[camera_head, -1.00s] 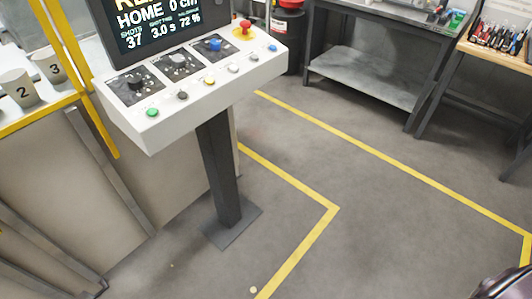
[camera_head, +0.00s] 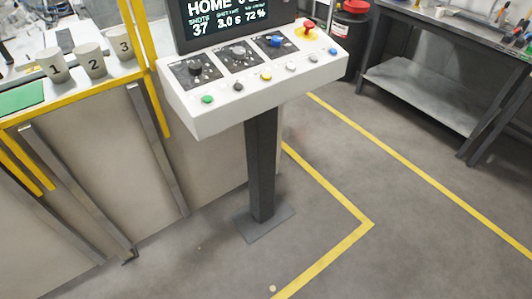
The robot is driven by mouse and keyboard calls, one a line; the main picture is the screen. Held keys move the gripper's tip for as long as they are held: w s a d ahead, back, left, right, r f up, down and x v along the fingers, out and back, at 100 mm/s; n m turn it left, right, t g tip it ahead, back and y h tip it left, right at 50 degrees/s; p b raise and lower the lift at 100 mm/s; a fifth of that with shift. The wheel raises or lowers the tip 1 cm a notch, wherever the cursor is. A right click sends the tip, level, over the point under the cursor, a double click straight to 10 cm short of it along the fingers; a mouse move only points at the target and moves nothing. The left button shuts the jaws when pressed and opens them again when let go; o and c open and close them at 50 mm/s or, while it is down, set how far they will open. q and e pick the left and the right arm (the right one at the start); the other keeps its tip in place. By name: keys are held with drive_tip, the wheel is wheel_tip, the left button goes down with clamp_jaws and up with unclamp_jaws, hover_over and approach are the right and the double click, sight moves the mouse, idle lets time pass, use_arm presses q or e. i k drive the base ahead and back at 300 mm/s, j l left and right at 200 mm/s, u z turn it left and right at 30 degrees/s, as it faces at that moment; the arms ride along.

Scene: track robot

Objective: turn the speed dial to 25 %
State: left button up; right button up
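The white control console (camera_head: 215,115) stands on a dark post, with a row of three knobs on black dial panels. There is a black knob (camera_head: 195,69) at left, a grey knob (camera_head: 238,52) in the middle and a blue knob (camera_head: 276,41) at right. The dial labels are too small to read, so I cannot tell which is the speed dial. The screen (camera_head: 225,20) above reads 37 shots, 3.0 s and 72 %; its top is cut off. Neither of my grippers is in view.
Below the knobs are several push buttons, including a green button (camera_head: 207,99). A red emergency button (camera_head: 309,26) is at the far right. Numbered cups, such as cup 2 (camera_head: 91,62), stand left behind a yellow rail (camera_head: 75,94). The floor in front (camera_head: 330,270) is clear.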

sight(276, 41)
drive_tip(key=i+j+u, duration=0.25)
drive_tip(key=i, duration=0.3)
drive_tip(key=i+u, duration=0.2)
drive_tip(key=i, duration=0.3)
